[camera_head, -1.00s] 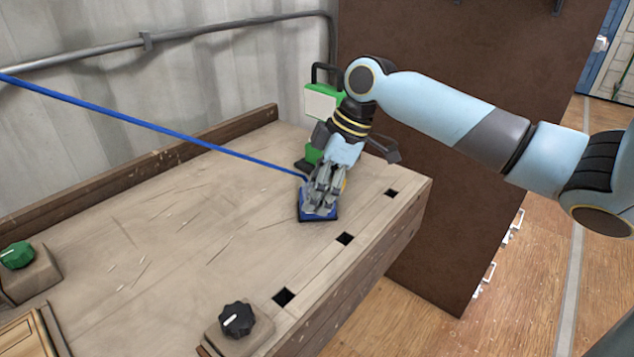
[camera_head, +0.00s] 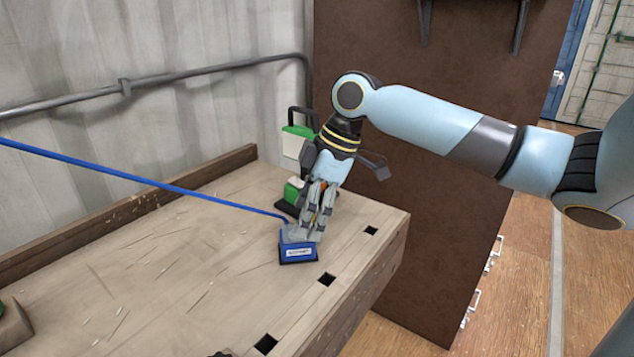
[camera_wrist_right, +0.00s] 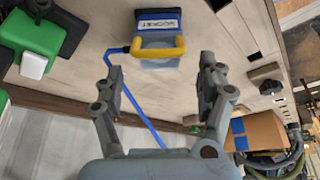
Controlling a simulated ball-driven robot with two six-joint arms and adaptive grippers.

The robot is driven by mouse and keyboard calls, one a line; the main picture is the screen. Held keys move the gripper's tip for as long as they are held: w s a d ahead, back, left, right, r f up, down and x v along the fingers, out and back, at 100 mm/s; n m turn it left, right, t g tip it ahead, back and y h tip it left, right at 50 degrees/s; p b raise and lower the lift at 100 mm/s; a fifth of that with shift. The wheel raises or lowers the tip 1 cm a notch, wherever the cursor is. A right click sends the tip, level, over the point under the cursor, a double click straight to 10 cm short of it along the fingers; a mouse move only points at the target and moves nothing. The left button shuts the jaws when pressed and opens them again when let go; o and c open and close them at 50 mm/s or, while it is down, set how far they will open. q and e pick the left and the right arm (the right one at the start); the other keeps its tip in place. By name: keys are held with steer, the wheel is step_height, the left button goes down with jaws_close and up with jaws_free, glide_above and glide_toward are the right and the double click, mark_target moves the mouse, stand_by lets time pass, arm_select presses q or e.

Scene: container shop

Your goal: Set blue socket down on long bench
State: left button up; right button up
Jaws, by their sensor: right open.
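The blue socket (camera_head: 298,251) is a small blue box with a white label and a blue cable, and it sits on the long bench (camera_head: 190,270) near its right end. In the right wrist view the blue socket (camera_wrist_right: 158,22) shows a yellow handle, ahead of the fingertips. My right gripper (camera_head: 312,228) is just above and behind the socket. In the right wrist view my right gripper (camera_wrist_right: 165,75) has its fingers spread, with nothing between them but the view of the bench and cable. My left gripper is not in view.
A green and white device (camera_head: 297,150) stands on the bench behind my right gripper. The blue cable (camera_head: 140,178) runs left above the bench. A brown cabinet (camera_head: 430,240) stands right of the bench. The bench's middle is clear.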

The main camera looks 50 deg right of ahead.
steer(key=p+v, duration=0.1)
steer(key=v, duration=0.6)
steer(key=shift+d+r, duration=0.1)
steer(key=shift+r, duration=0.1)
steer(key=shift+s, duration=0.1)
